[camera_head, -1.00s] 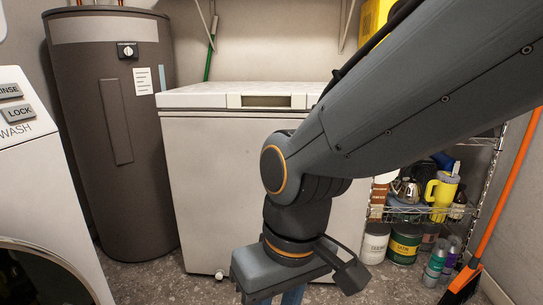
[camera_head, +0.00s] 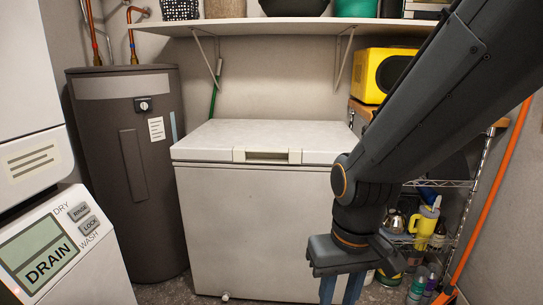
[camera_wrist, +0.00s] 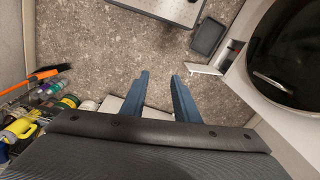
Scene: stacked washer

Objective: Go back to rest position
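My gripper (camera_head: 340,290) hangs low in front of the white chest freezer (camera_head: 250,220), its blue fingers pointing down and cut off by the lower edge of the head view. In the wrist view my gripper (camera_wrist: 160,88) has its two fingers apart, with only bare speckled floor (camera_wrist: 150,55) seen between them. Nothing is held. The stacked washer (camera_head: 85,255) stands at the left, its display (camera_head: 45,258) reading "DRAIN". Its dark round door (camera_wrist: 285,55) is at the right of the wrist view, beside a small white flap (camera_wrist: 204,69) standing out low down.
A dark water heater (camera_head: 150,190) stands behind the washer. A wire shelf (camera_head: 440,240) with bottles and cans and an orange-handled tool (camera_head: 495,195) are at the right. A yellow microwave (camera_head: 385,75) sits above.

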